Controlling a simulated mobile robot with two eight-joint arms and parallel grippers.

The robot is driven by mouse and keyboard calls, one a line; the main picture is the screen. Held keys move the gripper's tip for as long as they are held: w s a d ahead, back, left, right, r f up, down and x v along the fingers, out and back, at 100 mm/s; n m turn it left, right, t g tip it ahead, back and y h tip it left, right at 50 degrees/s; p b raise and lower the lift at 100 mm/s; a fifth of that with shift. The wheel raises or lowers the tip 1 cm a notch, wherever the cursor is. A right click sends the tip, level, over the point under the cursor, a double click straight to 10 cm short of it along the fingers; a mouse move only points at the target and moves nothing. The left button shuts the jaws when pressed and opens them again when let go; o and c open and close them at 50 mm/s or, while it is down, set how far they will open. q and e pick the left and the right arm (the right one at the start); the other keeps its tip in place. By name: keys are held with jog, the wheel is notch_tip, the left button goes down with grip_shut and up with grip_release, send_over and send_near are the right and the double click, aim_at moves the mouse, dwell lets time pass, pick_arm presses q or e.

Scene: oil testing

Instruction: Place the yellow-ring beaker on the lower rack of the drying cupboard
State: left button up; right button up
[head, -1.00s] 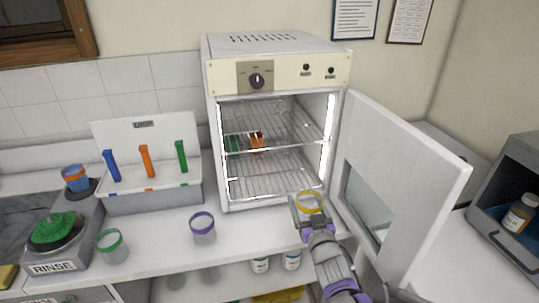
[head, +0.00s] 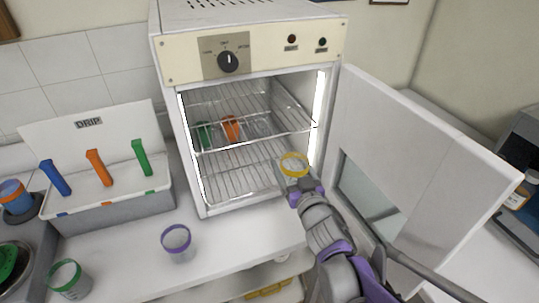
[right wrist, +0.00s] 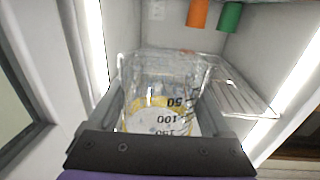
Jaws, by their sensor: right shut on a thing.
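The yellow-ring beaker (head: 294,165) is clear, with a yellow band at its rim. My right gripper (head: 297,180) is shut on it and holds it at the right front of the drying cupboard (head: 165,110) opening. In the right wrist view the clear beaker (right wrist: 160,95) fills the middle between the fingers, its volume marks showing. In the head view the beaker overlaps the right front part of the lower rack (head: 235,182); I cannot tell whether they touch. The upper rack (head: 250,98) is above. My left gripper is not in view.
The cupboard door (head: 410,150) stands open on the right, close to my right arm. A green item (head: 205,134) and an orange item (head: 231,128) are inside the cupboard. The lower rack looks clear. A purple-ring beaker (head: 176,243) and a green-ring beaker (head: 66,280) stand on the counter.

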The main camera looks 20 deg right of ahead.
jog(key=w, duration=0.4)
jog(key=w+f+p, duration=0.1)
jog(key=w, duration=0.3)
jog(key=w+f, duration=0.1)
jog(key=w, duration=0.3)
jog(key=shift+w+a+f, duration=0.15)
jog(key=shift+w+a, duration=0.05)
jog(key=shift+w, duration=0.05)
jog(key=shift+s+f, duration=0.15)
jog(key=shift+f, duration=0.4)
notch_tip(320, 180, down, 3)
jog(key=shift+r, duration=0.2)
jog(key=shift+w+f, duration=0.25)
jog(key=shift+f, duration=0.25)
